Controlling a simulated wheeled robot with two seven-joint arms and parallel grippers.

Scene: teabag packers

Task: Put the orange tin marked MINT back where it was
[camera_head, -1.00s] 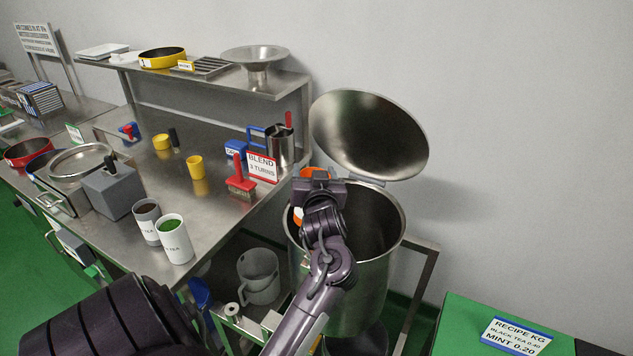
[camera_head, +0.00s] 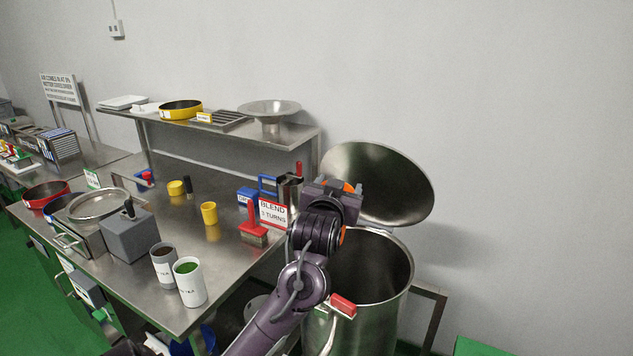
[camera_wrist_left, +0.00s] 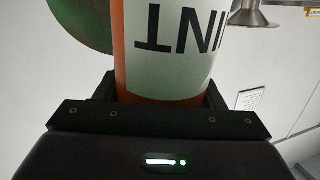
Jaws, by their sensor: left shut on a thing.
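The orange tin marked MINT is in my left gripper (camera_head: 333,192). In the head view only orange bits of the tin (camera_head: 350,187) show past the gripper, in front of the open drum lid. In the left wrist view the tin (camera_wrist_left: 165,50) fills the space between the jaws, its pale label with dark letters upside down and partly cut off. My left gripper is shut on it, above the left rim of the steel drum (camera_head: 395,285). The tin's top and contents are hidden. My right gripper is not in view.
The steel drum's round lid (camera_head: 375,185) stands open behind. A raised shelf (camera_head: 240,130) runs behind the bench.

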